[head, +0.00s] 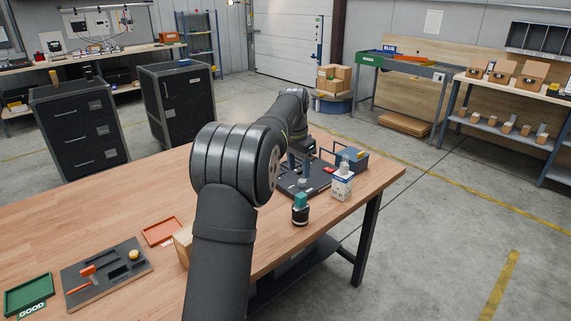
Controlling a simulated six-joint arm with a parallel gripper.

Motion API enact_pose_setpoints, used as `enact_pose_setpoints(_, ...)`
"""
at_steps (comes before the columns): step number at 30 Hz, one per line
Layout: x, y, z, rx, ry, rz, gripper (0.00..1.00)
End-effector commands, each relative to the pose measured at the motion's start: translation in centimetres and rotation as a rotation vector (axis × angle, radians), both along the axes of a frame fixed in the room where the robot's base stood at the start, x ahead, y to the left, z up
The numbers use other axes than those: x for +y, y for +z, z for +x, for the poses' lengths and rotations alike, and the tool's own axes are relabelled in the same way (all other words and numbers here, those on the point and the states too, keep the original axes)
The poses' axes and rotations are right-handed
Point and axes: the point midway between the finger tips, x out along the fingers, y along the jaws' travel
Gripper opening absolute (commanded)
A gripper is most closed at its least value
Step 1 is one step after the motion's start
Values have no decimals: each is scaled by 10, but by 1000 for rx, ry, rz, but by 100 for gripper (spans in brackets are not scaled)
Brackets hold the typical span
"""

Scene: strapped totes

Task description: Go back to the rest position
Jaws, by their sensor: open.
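My arm rises from the bottom centre of the head view, bends at a large grey elbow and reaches to the far right part of the wooden workbench (120,205). My gripper (299,162) is at its far end, small and partly hidden behind my own arm. It appears to point down over a black tray or fixture (316,183) and is open. A small grey upright part (303,184) shows below it on the black fixture. I cannot tell how high the gripper is above that part.
A blue tote (353,162), a white bottle (342,186) and a teal-capped dark jar (300,212) stand near the fixture. A grey tool tray (120,284), a green GOOD tray (28,288) and an orange tray (161,231) lie at left. A wooden block (182,246) is partly hidden by my arm.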

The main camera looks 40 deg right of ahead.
Motion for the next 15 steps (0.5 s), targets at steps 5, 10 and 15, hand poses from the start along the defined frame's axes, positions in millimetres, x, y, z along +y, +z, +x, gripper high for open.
enact_pose_setpoints(5,-1,-13,0,2,0,3,47)
enact_pose_setpoints(10,-5,-41,-1,3,0,4,47)
enact_pose_setpoints(15,-9,-75,-1,2,0,3,47)
